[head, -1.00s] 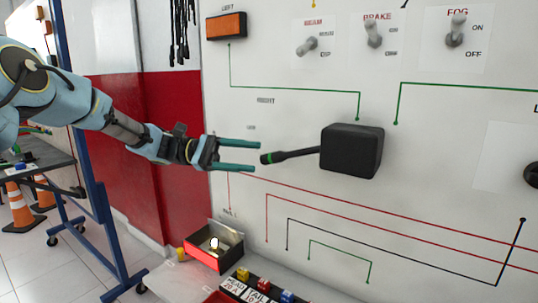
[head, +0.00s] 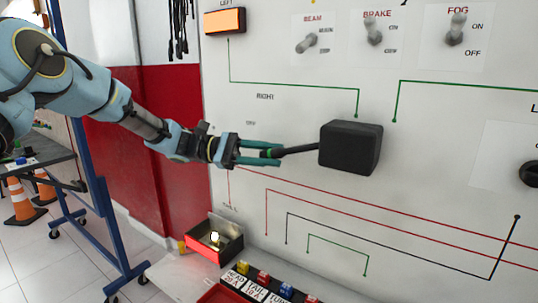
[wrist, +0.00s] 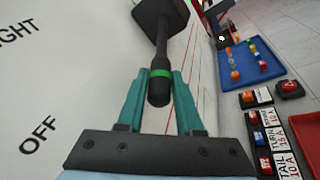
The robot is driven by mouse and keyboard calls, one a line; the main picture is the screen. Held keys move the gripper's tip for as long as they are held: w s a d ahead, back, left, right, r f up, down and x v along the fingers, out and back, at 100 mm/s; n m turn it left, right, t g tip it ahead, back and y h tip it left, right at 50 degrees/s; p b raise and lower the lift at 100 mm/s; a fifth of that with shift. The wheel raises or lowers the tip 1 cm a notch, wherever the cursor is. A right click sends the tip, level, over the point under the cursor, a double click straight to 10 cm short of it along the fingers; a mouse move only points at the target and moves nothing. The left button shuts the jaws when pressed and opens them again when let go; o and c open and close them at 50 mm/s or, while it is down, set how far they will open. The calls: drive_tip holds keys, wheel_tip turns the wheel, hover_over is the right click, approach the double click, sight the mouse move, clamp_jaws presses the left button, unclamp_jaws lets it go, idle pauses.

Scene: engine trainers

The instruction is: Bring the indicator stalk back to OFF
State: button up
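The indicator stalk (head: 297,150) is a black lever with a green band, reaching left from a black box (head: 350,147) on the white panel. Its tip lies below the small OFF label (head: 250,123), which is clearer in the wrist view (wrist: 38,134). The RIGHT label (head: 265,97) is above OFF. My gripper (head: 262,152) has its teal fingers closed in on both sides of the stalk's tip, by the green band. The wrist view shows the stalk end (wrist: 160,88) between the fingers, seemingly gripped. The orange LEFT lamp (head: 225,21) is lit.
BEAM (head: 307,43), BRAKE (head: 374,34) and FOG (head: 457,27) toggles sit above on the panel. Below are a red box with a lit bulb (head: 214,237) and several labelled fuse blocks (head: 262,285). The panel face around the stalk is flat and clear.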

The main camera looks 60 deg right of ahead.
clamp_jaws()
idle(0.9)
